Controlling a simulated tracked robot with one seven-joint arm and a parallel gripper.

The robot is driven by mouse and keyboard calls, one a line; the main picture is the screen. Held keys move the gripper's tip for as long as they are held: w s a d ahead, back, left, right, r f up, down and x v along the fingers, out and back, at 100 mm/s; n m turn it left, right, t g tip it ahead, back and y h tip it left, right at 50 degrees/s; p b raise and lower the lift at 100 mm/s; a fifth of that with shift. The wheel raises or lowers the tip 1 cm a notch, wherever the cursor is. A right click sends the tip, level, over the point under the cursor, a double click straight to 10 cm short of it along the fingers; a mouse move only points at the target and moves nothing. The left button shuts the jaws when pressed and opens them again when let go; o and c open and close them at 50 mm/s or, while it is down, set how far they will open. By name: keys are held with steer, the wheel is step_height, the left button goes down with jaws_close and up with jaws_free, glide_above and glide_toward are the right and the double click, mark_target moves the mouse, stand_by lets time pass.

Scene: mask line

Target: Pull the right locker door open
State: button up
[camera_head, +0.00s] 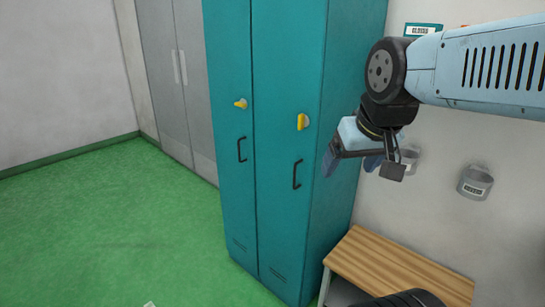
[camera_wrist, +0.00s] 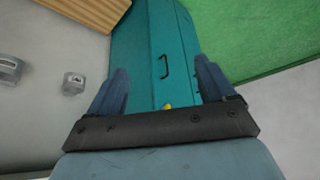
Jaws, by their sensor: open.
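The teal locker (camera_head: 343,60) has two tall doors, both shut. The right locker door (camera_head: 280,215) carries a dark upright bar handle (camera_head: 297,174) and a yellow latch (camera_head: 303,122) above it. My gripper (camera_head: 352,163) is open and empty, to the right of that handle in the head view and apart from it. In the wrist view, which is upside down, the handle (camera_wrist: 164,67) appears between my two blue fingers (camera_wrist: 160,85), farther off. The yellow latch (camera_wrist: 167,106) shows just above the dark gripper bar, partly hidden.
The left locker door (camera_head: 232,190) has its own handle (camera_head: 241,149) and yellow latch (camera_head: 241,103). A wooden bench (camera_head: 390,265) stands right of the locker. Grey wall cups (camera_head: 475,183) hang behind my arm.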

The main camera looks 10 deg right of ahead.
steer(key=shift+s+a, duration=0.15)
steer(key=shift+a, duration=0.25)
steer(key=shift+c, duration=0.3)
